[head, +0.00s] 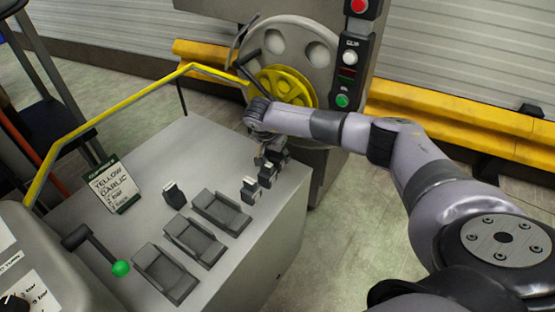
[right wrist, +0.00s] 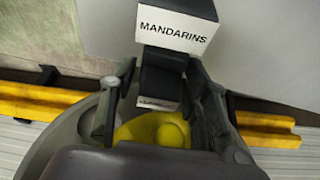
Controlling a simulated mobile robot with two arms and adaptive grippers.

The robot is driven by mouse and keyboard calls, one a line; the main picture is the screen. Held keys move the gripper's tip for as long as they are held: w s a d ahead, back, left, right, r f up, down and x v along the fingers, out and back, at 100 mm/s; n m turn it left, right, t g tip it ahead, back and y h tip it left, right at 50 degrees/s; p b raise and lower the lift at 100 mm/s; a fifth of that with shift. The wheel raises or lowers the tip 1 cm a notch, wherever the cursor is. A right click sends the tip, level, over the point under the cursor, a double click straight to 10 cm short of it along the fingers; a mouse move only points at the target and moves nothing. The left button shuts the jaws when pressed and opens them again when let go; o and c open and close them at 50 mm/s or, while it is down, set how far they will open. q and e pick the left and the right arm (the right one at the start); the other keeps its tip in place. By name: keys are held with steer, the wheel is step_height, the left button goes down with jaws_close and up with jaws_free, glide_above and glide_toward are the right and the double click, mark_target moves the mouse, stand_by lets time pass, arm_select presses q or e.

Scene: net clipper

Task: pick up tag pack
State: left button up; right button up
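Small black tag packs with white faces stand on a grey table. One pack (head: 250,190) is near the right edge, with another pack (head: 267,174) behind it and more dark shapes partly hidden under my right gripper (head: 270,152). A separate pack (head: 174,193) stands further left. In the right wrist view, a pack lettered MANDARINS (right wrist: 175,38) is at the top. A second dark pack (right wrist: 161,83) lies between the spread fingers of my right gripper (right wrist: 160,95); its label is too small to read. The fingers look apart from it. My left gripper is out of view.
Three grey trays (head: 193,242) lie along the table's front. A "YELLOW GARLIC" card (head: 112,187) stands at the left, near a green-knobbed lever (head: 121,268). Behind are a wheel with a yellow hub (head: 285,85) and a button panel (head: 348,58).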

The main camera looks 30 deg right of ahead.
steer(key=c, duration=0.8)
steer(key=shift+c, duration=0.2)
steer(key=shift+r, duration=0.15)
